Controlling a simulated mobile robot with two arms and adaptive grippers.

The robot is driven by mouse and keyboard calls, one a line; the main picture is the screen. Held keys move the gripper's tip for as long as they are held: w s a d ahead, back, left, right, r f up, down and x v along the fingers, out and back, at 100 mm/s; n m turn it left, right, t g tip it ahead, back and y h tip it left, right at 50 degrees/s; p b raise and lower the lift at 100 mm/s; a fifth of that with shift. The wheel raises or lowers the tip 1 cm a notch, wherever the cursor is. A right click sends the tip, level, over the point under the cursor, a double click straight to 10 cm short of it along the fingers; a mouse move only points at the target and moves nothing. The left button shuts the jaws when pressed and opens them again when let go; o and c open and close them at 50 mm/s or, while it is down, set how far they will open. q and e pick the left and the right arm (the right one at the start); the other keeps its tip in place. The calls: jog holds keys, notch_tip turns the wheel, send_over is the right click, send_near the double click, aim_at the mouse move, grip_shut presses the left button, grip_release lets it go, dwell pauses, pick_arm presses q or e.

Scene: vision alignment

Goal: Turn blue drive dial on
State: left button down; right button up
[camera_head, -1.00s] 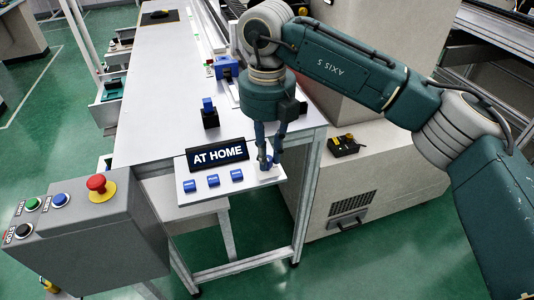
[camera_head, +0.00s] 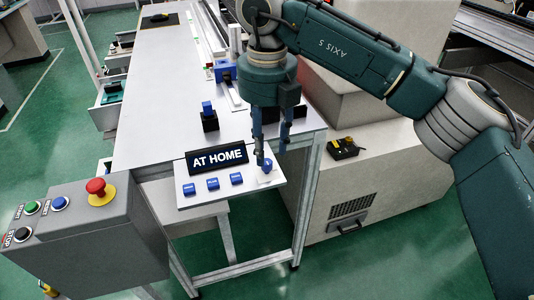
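The blue drive dial (camera_head: 267,165) sits on a small white plate at the right end of the white control panel (camera_head: 222,197). Several blue labelled buttons, among them a middle one (camera_head: 212,184), line the panel to its left. A dark "AT HOME" sign (camera_head: 217,160) stands behind them. My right gripper (camera_head: 271,156) points down just above and behind the dial. Its two fingers are spread apart with nothing between them, and the dial is not gripped. One fingertip shows close to the dial's left side; whether it touches I cannot tell. My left gripper is out of view.
A grey box (camera_head: 85,245) with a red emergency button (camera_head: 96,187) and other push buttons stands at the lower left. The white table (camera_head: 160,80) carries a blue-topped black block (camera_head: 209,115). A machine cabinet (camera_head: 375,190) stands at right.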

aim_at(267, 162)
notch_tip(267, 162, up, 8)
jog(key=shift+r, duration=0.2)
dwell(0.3)
